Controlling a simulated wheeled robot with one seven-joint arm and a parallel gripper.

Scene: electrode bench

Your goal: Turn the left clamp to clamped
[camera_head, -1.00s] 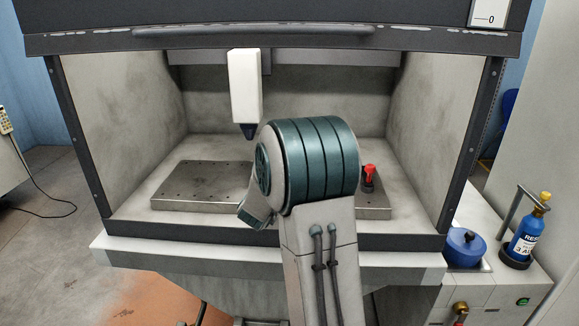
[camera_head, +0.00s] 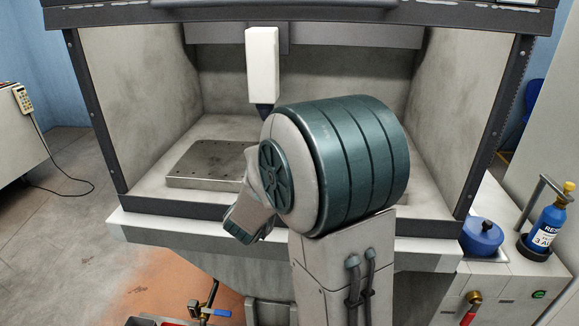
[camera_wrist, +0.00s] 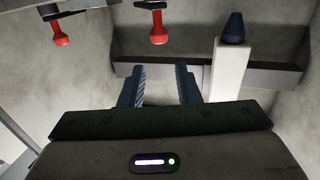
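Two red-handled clamps show at the top of the wrist view, one at the left (camera_wrist: 61,36) and one nearer the middle (camera_wrist: 157,26). That view looks turned over, since the spindle points up in it, so which is the left clamp is not certain. Each red handle hangs from a dark mount cut by the top edge. My gripper (camera_wrist: 161,82) is open and empty, its two dark fingers apart and short of both handles. In the head view my arm hides the gripper and both clamps.
A white spindle head with a dark tip (camera_head: 262,65) hangs in the enclosure, close to my arm; it also shows right of my fingers in the wrist view (camera_wrist: 230,70). A drilled metal plate (camera_head: 205,180) lies on the left floor. A blue pot (camera_head: 481,238) and blue bottle (camera_head: 549,225) stand outside right.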

